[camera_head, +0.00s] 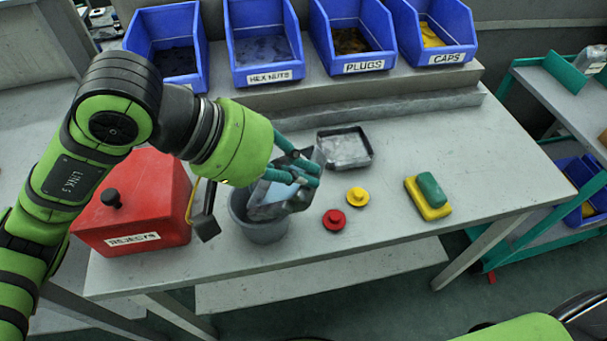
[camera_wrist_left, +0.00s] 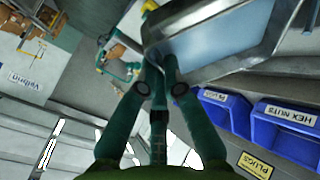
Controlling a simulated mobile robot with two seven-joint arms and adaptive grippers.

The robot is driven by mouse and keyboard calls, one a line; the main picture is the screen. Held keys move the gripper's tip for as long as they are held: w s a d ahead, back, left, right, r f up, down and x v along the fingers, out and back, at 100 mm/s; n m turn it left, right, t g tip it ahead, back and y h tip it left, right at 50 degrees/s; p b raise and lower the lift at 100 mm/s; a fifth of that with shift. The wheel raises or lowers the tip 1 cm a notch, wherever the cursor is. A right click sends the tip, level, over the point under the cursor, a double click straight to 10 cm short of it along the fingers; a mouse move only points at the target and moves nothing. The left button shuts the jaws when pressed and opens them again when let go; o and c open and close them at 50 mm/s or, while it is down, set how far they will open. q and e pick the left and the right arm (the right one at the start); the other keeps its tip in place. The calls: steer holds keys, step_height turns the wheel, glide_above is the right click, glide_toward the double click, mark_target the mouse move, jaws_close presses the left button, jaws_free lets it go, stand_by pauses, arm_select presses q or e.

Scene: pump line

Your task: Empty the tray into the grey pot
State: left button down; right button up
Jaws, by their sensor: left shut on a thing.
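My left gripper (camera_head: 305,172) is shut on a grey metal tray (camera_head: 265,205) and holds it steeply tilted over the mouth of the grey pot (camera_head: 257,230). The pot stands upright on the bench, and the tray and gripper hide part of its opening. The tray also shows in the left wrist view (camera_wrist_left: 235,38), where its bluish inside is visible and the left gripper's fingers (camera_wrist_left: 160,75) meet at its edge. I cannot tell whether anything lies in the tray or the pot. My right gripper is not in view.
A red rejects box (camera_head: 140,205) stands left of the pot. A shallow dark-rimmed tray (camera_head: 345,148) lies behind. A red knob-like part (camera_head: 334,219), a yellow one (camera_head: 357,196) and a green-and-yellow sponge (camera_head: 428,198) lie to the right. Several blue bins (camera_head: 262,75) line the back.

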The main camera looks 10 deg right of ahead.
arm_select(q)
steer(key=shift+w+a+r, duration=0.1)
steer(key=shift+a+r, duration=0.1)
